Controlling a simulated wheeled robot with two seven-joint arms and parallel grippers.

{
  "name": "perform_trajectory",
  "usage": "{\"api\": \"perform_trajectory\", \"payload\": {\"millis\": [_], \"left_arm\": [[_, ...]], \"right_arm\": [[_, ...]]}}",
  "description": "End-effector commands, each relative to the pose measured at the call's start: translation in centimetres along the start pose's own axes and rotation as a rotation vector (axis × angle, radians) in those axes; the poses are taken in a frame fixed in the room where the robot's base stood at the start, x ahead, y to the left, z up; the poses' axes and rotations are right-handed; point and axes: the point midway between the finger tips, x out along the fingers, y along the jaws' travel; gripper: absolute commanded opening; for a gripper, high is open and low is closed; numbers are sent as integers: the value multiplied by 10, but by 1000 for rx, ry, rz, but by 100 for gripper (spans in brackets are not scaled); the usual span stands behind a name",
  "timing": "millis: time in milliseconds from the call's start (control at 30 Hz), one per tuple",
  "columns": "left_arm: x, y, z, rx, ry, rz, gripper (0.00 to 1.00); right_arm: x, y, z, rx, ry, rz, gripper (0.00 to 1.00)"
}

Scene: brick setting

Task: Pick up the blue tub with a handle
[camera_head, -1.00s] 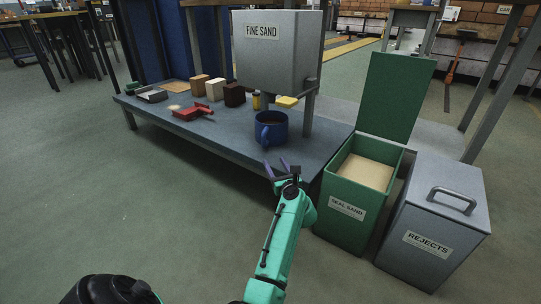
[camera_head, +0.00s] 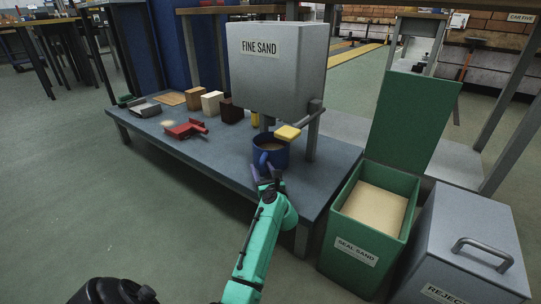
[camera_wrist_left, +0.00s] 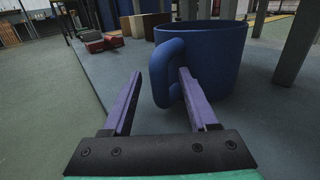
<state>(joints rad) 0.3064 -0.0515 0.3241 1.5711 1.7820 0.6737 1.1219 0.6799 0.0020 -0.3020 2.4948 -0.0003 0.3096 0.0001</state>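The blue tub (camera_head: 272,153) stands upright on the low grey bench, under the fine sand box, with sandy or brown contents showing at its top. Its handle points toward me; in the left wrist view, the handle (camera_wrist_left: 163,72) is large and close. My left gripper (camera_head: 268,175) is open at the handle. In the left wrist view, its purple fingers (camera_wrist_left: 158,88) are spread, with the handle between them. The right fingertip appears to be in the gap between handle and tub wall; contact cannot be told. My right gripper is not in view.
The fine sand box (camera_head: 278,68), with a yellow-ended lever (camera_head: 287,133), hangs over the bench (camera_head: 225,160). A red tool (camera_head: 185,129) and several blocks lie left. An open green seal sand bin (camera_head: 362,238) and a grey rejects bin (camera_head: 465,240) stand right.

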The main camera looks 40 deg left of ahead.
Motion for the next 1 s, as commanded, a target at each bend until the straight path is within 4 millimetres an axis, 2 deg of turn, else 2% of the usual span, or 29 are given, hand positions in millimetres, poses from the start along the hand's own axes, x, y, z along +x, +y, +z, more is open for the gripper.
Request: {"api": "perform_trajectory", "payload": {"millis": [33, 133, 167, 1000], "left_arm": [[0, 0, 0, 0, 0, 0, 40], [0, 0, 0, 0, 0, 0, 2], [0, 0, 0, 0, 0, 0, 0], [0, 0, 0, 0, 0, 0, 0]], "right_arm": [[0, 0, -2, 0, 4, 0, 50], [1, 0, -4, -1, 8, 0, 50], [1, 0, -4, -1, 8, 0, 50], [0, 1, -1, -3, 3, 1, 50]]}}
